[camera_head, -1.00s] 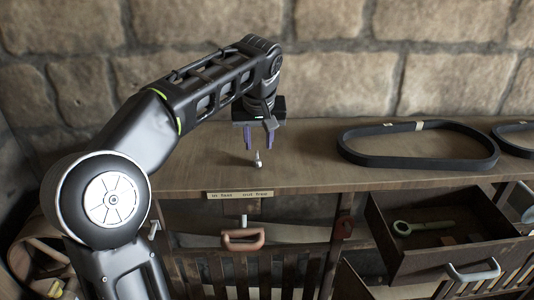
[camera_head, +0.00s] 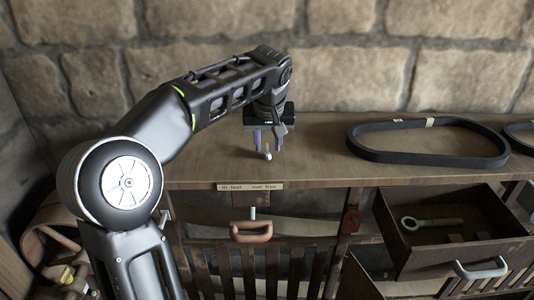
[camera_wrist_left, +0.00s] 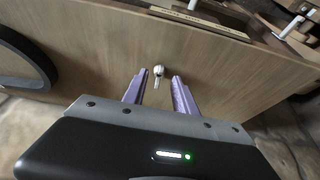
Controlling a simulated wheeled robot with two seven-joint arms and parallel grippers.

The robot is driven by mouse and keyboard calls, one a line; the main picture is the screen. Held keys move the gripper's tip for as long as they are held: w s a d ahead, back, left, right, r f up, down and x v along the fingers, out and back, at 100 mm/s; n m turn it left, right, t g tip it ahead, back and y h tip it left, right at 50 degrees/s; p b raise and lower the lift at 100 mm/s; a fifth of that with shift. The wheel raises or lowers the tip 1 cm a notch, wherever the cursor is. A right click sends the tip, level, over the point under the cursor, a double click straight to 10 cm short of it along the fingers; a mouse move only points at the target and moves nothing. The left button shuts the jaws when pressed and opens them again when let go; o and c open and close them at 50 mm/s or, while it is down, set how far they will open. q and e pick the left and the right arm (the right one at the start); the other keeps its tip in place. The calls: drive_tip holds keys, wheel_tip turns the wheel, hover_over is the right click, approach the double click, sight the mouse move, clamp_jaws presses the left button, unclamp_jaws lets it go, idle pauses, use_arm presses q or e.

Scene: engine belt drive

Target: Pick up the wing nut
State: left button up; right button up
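The wing nut (camera_head: 267,153) is a small pale metal piece on the wooden bench top, near its front edge. It also shows in the left wrist view (camera_wrist_left: 158,72), ahead of the fingertips and between their lines. My left gripper (camera_head: 268,147) is open above and around the wing nut in the head view, with purple fingers apart. In the left wrist view the open fingers (camera_wrist_left: 158,80) have clear space between them and nothing held. Whether either finger touches the nut cannot be told. My right gripper is not in view.
A black belt (camera_head: 428,157) lies on the bench (camera_head: 330,165) to the right, with part of another beyond it. A label strip (camera_head: 250,186) is on the front edge. Below, an open drawer (camera_head: 470,247) holds a green wrench (camera_head: 430,222). A stone wall stands behind.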

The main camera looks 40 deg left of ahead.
sight(267, 154)
use_arm(q)
drive_tip(key=x, duration=0.4)
drive_tip(key=shift+f+p, duration=0.15)
drive_tip(key=shift+p, duration=0.25)
drive_tip(key=shift+s, duration=0.1)
clamp_jaws()
idle(0.4)
